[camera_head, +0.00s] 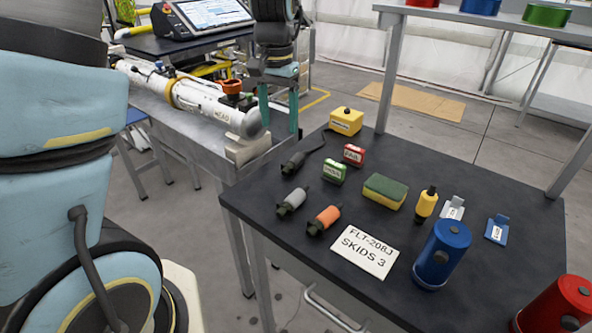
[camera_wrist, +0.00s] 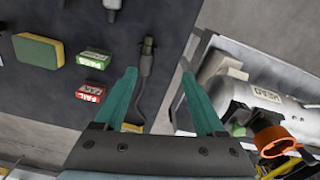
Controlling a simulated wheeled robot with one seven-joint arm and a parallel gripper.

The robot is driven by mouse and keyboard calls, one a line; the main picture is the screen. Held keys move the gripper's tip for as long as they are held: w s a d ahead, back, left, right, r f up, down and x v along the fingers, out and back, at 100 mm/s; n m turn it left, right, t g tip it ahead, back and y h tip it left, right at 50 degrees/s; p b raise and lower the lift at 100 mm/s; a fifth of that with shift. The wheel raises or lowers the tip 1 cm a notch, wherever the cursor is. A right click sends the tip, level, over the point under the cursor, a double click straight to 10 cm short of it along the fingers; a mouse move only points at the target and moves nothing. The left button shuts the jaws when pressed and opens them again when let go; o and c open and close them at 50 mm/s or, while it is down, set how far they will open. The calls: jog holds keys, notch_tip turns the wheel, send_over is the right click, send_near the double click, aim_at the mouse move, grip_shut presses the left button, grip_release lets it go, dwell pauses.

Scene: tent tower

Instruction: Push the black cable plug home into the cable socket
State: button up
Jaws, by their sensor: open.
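The black cable plug (camera_head: 293,163) lies on the dark table near its back left edge, with a dark cable. It also shows in the wrist view (camera_wrist: 147,62), in the gap between my fingers in the picture. My gripper (camera_head: 279,132) has two teal fingers, open and empty, above the left edge of the table; its tips also show in the wrist view (camera_wrist: 159,68). A white cylinder (camera_head: 205,103) lies on a metal bench to the left, with an orange ring-like fitting (camera_head: 231,87) on top. I cannot make out which part is the cable socket.
Near the plug are a green block (camera_head: 334,172), a red block (camera_head: 353,154), a yellow box (camera_head: 346,122), a grey plug-like piece (camera_head: 291,202) and an orange one (camera_head: 323,220). A sponge (camera_head: 385,191) and blue canister (camera_head: 441,255) stand farther right. A gap separates table and bench.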

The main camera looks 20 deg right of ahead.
jog(key=d, duration=0.2)
send_over(292, 160)
jog(key=shift+m, duration=0.4)
notch_tip(292, 160, down, 6)
jog(key=shift+w+d+r+p, duration=0.1)
jog(key=shift+w+r+p, duration=0.05)
jog(key=shift+p, duration=0.3)
jog(key=shift+f+p, duration=1)
jog(key=shift+f, duration=1.7)
jog(key=shift+c, duration=0.2)
grip_shut()
